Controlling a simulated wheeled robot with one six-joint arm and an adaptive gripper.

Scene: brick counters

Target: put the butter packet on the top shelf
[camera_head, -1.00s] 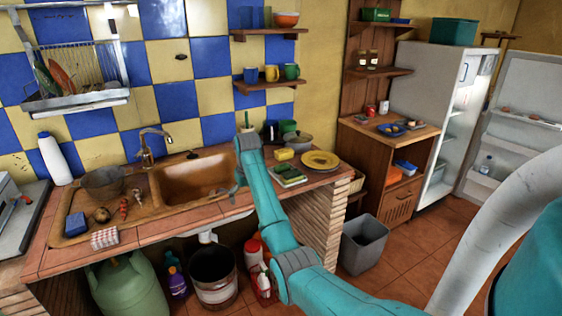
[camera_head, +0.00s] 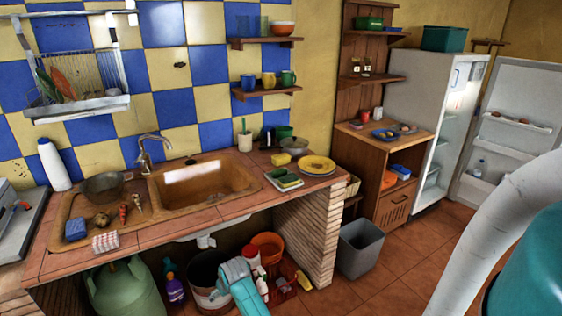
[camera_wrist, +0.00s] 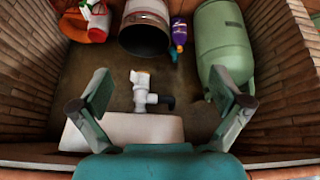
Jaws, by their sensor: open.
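A small yellow block (camera_head: 281,159), which looks most like the butter packet though I cannot be sure, lies on the counter in front of a grey pot (camera_head: 294,145). The top wall shelf (camera_head: 240,43) holds glasses and an orange bowl. The wooden rack at right also has a top shelf (camera_head: 397,30) with a green box on it; I cannot tell which is meant. My gripper (camera_wrist: 165,88) is open and empty in the wrist view, near the sink drain pipe (camera_wrist: 141,92). In the head view my arm reaches low before the counter, well below the yellow block.
Below the counter stand a green gas cylinder (camera_head: 125,290), a bucket (camera_wrist: 144,32) and a purple bottle (camera_wrist: 179,34). Brick walls (camera_wrist: 290,70) flank this space. A grey bin (camera_head: 361,247) stands right.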

